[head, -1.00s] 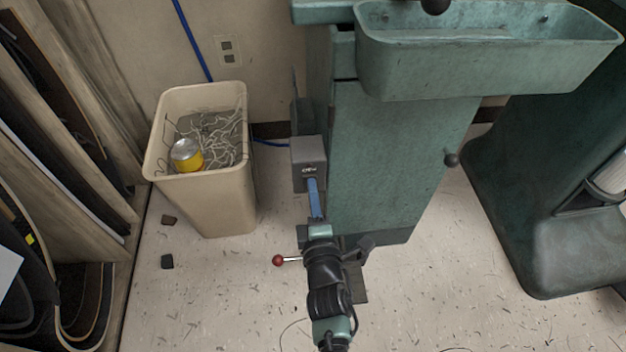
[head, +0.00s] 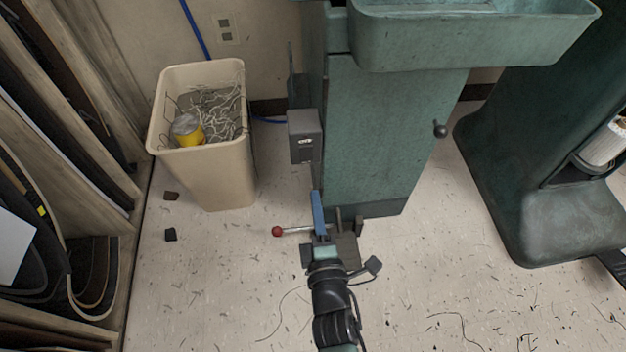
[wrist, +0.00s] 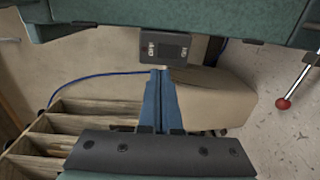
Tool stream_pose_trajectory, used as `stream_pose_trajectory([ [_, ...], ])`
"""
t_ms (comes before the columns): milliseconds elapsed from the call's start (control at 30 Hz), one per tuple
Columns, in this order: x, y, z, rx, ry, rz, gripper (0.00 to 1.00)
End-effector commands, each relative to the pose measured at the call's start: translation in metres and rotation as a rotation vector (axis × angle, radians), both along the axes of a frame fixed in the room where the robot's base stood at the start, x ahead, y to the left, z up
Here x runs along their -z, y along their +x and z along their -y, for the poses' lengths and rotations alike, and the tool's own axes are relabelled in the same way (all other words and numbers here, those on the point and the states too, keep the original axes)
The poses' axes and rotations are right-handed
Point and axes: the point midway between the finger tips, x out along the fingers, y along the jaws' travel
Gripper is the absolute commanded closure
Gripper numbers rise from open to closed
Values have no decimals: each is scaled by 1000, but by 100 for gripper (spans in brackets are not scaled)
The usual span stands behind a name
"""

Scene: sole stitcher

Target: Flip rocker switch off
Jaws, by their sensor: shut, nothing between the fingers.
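The rocker switch (head: 305,142) sits on the face of a grey box (head: 304,122) fixed to the left side of the green machine. In the wrist view the box shows upside down, with the dark rocker (wrist: 167,51) between pale markings. My gripper (head: 317,193) has blue fingers, shut and empty. In the head view its tips are below the box, with a gap between them. In the wrist view the fingers (wrist: 159,75) point toward the box. Which side of the rocker is pressed is too small to tell.
The green machine (head: 375,140) stands right of the box, with a tray (head: 470,40) on top. A beige bin (head: 215,175) stands left. A red-knobbed lever (head: 278,231) sticks out low beside my gripper. Shelves (head: 60,130) line the left; the floor (head: 240,270) is mostly open.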

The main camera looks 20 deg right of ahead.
Motion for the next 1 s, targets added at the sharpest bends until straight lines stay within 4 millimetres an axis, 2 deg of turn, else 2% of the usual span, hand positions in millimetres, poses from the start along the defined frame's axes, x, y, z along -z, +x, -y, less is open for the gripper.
stream_pose_trajectory([
  [100,-3,-16,-4,0,1,-1,100],
  [300,-3,-26,-8,0,0,1,100],
  [867,-3,-26,-8,0,0,1,100],
  [933,-7,-24,-7,-1,4,8,100],
  [1000,-24,-15,-6,0,22,34,100],
])
